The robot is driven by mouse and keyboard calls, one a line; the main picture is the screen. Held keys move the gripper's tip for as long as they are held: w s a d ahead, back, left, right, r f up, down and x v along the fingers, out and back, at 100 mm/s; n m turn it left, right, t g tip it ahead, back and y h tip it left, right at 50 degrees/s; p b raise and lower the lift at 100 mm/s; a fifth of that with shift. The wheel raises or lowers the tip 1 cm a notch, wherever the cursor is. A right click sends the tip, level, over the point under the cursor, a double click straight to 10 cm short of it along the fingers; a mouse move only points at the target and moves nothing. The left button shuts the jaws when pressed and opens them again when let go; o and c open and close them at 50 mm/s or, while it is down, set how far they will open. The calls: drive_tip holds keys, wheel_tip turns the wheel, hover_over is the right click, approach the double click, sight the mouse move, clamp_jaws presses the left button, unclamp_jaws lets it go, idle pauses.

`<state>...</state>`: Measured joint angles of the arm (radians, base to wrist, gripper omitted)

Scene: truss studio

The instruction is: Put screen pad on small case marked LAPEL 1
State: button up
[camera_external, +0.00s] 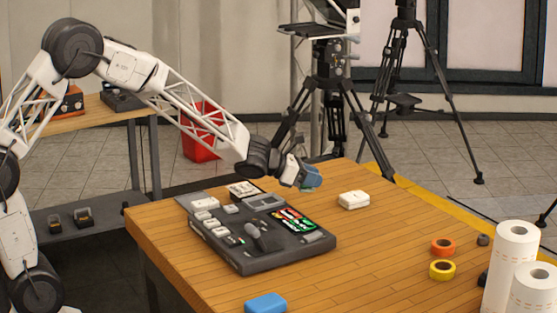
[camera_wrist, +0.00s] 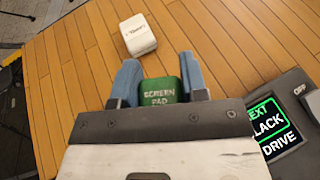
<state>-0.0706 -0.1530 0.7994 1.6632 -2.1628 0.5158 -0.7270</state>
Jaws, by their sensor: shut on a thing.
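My gripper (camera_external: 308,180) is shut on a green pad (camera_wrist: 161,90) lettered SCREEN PAD. In the wrist view the pad sits between the two blue fingers (camera_wrist: 160,85). In the external view the gripper is above the table's far edge and mostly hides the pad. A small white case (camera_external: 354,199) stands on the table, to the right of the gripper. It also shows in the wrist view (camera_wrist: 138,35), just beyond the fingertips and apart from the pad. Its top carries dark lettering too small to read surely.
A dark grey console (camera_external: 285,262) with white blocks and a lit panel (camera_wrist: 272,127) lies on the wooden table (camera_external: 370,255). A blue block (camera_external: 265,303), orange tape (camera_external: 443,246), yellow tape (camera_external: 442,270) and white rolls (camera_external: 508,262) stand nearer. The table around the white case is clear.

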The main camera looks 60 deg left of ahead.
drive_tip(key=shift+w+d+f, duration=0.1)
drive_tip(key=shift+w+d, duration=0.15)
drive_tip(key=shift+w, duration=0.05)
hover_over(360, 195)
drive_tip(key=shift+w+a+f, duration=0.1)
drive_tip(key=shift+f, duration=0.65)
idle(0.5)
drive_tip(key=shift+f, duration=1.75)
drive_tip(key=shift+f, duration=0.15)
drive_tip(key=o, duration=0.9)
